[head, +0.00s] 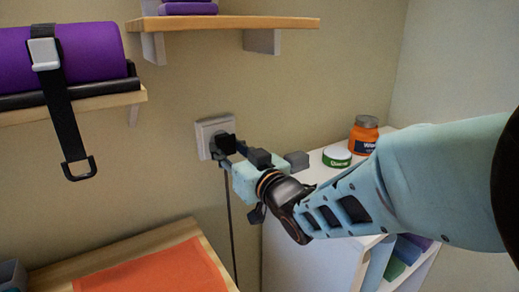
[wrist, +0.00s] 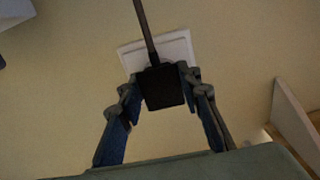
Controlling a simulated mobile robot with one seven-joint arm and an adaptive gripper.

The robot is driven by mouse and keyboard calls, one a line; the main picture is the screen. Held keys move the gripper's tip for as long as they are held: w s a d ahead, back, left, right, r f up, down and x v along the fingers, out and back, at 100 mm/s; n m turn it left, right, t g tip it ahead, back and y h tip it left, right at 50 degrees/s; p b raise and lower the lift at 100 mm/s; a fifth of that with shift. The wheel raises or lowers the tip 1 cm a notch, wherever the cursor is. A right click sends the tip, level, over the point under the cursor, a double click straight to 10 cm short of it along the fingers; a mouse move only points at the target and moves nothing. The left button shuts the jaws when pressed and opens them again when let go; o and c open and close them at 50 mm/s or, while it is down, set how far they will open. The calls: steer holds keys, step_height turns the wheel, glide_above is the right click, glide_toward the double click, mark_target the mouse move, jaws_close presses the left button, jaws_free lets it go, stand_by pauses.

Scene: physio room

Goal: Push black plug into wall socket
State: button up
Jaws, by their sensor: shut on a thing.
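The black plug (head: 226,143) is at the white wall socket (head: 206,128) on the beige wall in the head view. In the wrist view the plug (wrist: 162,88) sits between my fingertips, in front of the socket plate (wrist: 178,47). My gripper (head: 222,152) is shut on the plug, with a finger on each side. The plug hides the socket's middle, so I cannot tell how deep it sits or whether a gap is left. A dark cable (head: 229,215) hangs down from the plug along the wall.
A white cabinet (head: 313,166) at the right bears an orange jar (head: 363,136), a green-and-white tin (head: 337,157) and a grey block (head: 297,160). A wooden shelf (head: 235,23) is above the socket. A dark strap (head: 62,118) hangs at the left. A wooden bench (head: 150,241) with an orange mat (head: 160,272) is below.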

steer(key=shift+w+a, duration=0.2)
steer(key=shift+w, duration=0.1)
steer(key=o, duration=1.2)
steer(key=shift+c, duration=0.2)
